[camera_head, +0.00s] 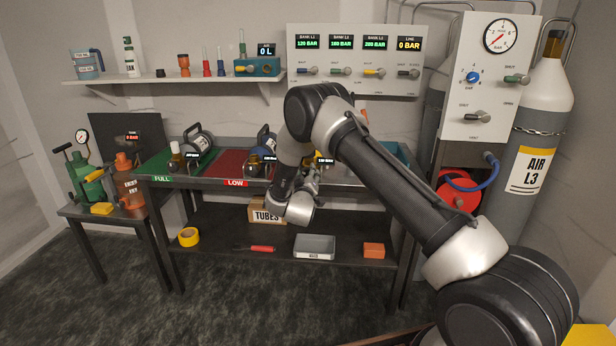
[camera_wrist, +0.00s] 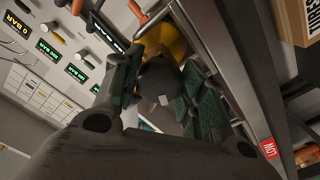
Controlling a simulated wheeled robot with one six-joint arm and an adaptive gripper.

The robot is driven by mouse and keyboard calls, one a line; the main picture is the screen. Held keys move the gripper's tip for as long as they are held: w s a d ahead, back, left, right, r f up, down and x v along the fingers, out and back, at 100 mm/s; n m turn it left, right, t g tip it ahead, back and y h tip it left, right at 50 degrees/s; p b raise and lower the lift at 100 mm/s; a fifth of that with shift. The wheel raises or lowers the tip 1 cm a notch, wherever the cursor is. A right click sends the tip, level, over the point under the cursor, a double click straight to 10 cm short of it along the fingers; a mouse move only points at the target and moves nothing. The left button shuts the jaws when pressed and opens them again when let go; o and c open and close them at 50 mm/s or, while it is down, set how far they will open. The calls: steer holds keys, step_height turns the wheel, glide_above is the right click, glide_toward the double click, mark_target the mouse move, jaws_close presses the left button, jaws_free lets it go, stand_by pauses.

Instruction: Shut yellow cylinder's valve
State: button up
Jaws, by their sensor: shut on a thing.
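The yellow cylinder (camera_wrist: 172,38) lies past my fingers in the wrist view. In the head view only a bit of its yellow body (camera_head: 308,161) shows on the bench, mostly hidden by my arm. Its dark valve knob (camera_wrist: 158,82), with a pale mark, sits between my fingers. My gripper (camera_wrist: 160,95) is shut on this knob, with a green-padded finger on each side. In the head view my gripper (camera_head: 311,178) is at the bench's front, partly hidden by my wrist. The knob's turned position cannot be told.
Dark-handled cylinders stand on the green FULL mat (camera_head: 152,168) and red LOW mat (camera_head: 226,166). A metal rail (camera_wrist: 222,70) runs close beside my gripper. The wall panel (camera_head: 353,85) with displays and levers is behind. A TUBES box (camera_head: 266,216) is on the lower shelf.

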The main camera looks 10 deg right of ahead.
steer(key=m, duration=0.3)
steer(key=shift+a+m, duration=0.1)
steer(key=shift+m, duration=0.2)
steer(key=m, duration=0.3)
steer(key=shift+m, duration=0.4)
steer(key=m, duration=0.5)
steer(key=shift+a+m, duration=0.1)
steer(key=shift+m, duration=0.6)
steer(key=o, duration=1)
steer(key=shift+o, duration=0.2)
steer(key=v, duration=1.2)
